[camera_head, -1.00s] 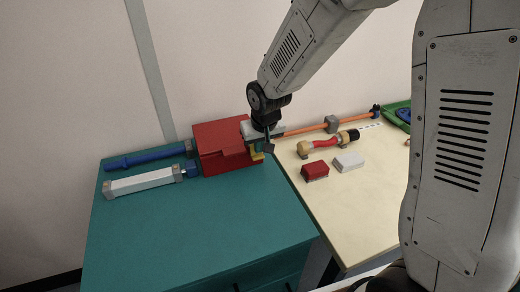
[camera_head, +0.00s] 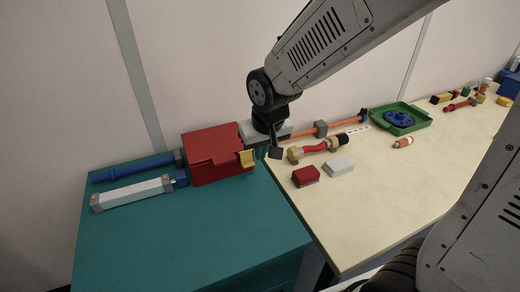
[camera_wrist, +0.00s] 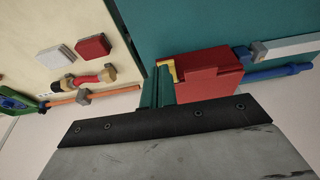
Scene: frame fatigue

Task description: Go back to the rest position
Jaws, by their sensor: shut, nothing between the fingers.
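My gripper (camera_head: 275,152) hangs at the end of my arm, just right of the red box with its yellow latch, near where the teal cabinet meets the cream table. Its fingers are shut with nothing between them. The red box (camera_head: 212,158) sits lidded on the teal cabinet, and its yellow latch (camera_head: 246,158) faces right. In the wrist view the red box (camera_wrist: 208,82) lies just beyond the dark gripper body, which hides part of the scene. I cannot tell the exact gap between fingers and box.
The teal cabinet top (camera_head: 190,235) holds a blue tube (camera_head: 132,170) and a white bar (camera_head: 132,193). The cream table (camera_head: 380,215) carries a red block (camera_head: 305,176), a white block (camera_head: 339,167), a red-handled tool (camera_head: 315,148) and a green tray (camera_head: 420,119). The front of the table is clear.

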